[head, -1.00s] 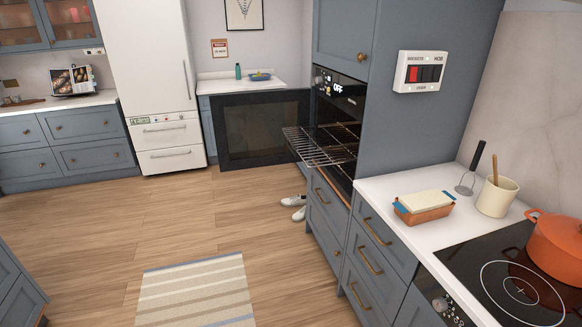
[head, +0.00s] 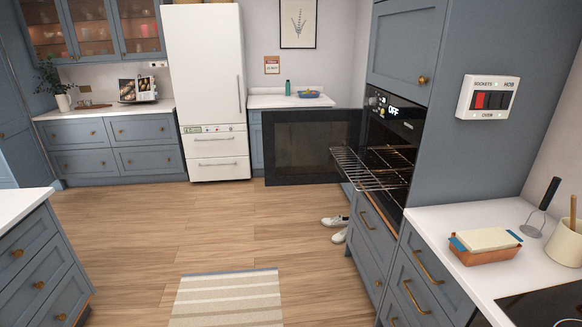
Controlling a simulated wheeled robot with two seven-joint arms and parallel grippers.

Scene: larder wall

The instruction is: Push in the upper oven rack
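The upper oven rack (head: 369,172) is a wire shelf that sticks well out of the built-in oven (head: 398,128) at the right. The oven door (head: 308,146) is dark glass and stands open, swung out to the left of the oven. The oven display reads OFF. Neither of my grippers shows in the head view. The inside of the oven below the rack is mostly hidden at this angle.
White shoes (head: 337,228) lie on the floor below the oven. A striped rug (head: 228,300) lies in front. A counter (head: 462,225) with a loaf dish (head: 485,245) is at right, an island (head: 38,262) at left.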

